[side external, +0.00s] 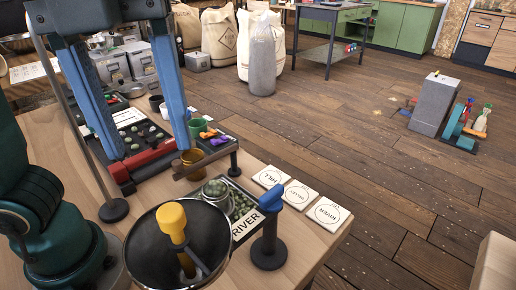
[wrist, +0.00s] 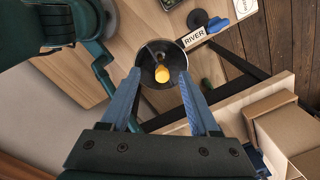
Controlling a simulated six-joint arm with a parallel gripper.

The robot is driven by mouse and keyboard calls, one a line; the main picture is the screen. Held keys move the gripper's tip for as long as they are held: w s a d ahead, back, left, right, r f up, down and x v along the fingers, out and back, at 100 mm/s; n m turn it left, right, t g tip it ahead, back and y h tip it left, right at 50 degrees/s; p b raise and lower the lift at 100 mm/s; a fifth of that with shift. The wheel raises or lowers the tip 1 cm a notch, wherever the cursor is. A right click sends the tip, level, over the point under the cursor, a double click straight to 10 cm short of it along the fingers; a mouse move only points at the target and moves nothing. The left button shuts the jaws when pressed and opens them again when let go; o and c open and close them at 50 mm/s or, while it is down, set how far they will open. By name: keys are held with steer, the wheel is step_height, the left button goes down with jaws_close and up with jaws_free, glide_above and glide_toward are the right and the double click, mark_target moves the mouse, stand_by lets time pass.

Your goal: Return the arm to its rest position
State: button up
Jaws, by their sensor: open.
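My gripper (side external: 150,148) is at the upper left of the side view, its two blue fingers spread wide with nothing held between them. In the wrist view my gripper (wrist: 158,73) is also open. Beyond its fingertips in that view is a dark round pan (wrist: 148,77) with a yellow-topped tool (wrist: 162,74) in it. The same pan (side external: 152,259) and tool (side external: 171,217) are at the front of the table in the side view. Whether the fingers touch anything on the table cannot be told, but they look clear of the pan.
A blue-topped post (side external: 269,239) stands right of the pan, beside a tray labelled RIVER (side external: 242,228). White cards (side external: 299,194) lie near the table edge. Cardboard boxes (wrist: 286,130) are at right in the wrist view.

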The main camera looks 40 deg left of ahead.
steer(key=w+a+f+n+t, duration=0.1)
steer(key=a+f+n, duration=0.4)
steer(key=n, duration=0.7)
steer(key=w+a+f+n+t, duration=0.2)
steer(key=a+f+n+t, duration=0.2)
steer(key=f+n, duration=0.4)
steer(key=a+n, duration=0.1)
steer(key=n, duration=0.4)
steer(key=shift+w+a, duration=0.2)
steer(key=shift+a, duration=0.05)
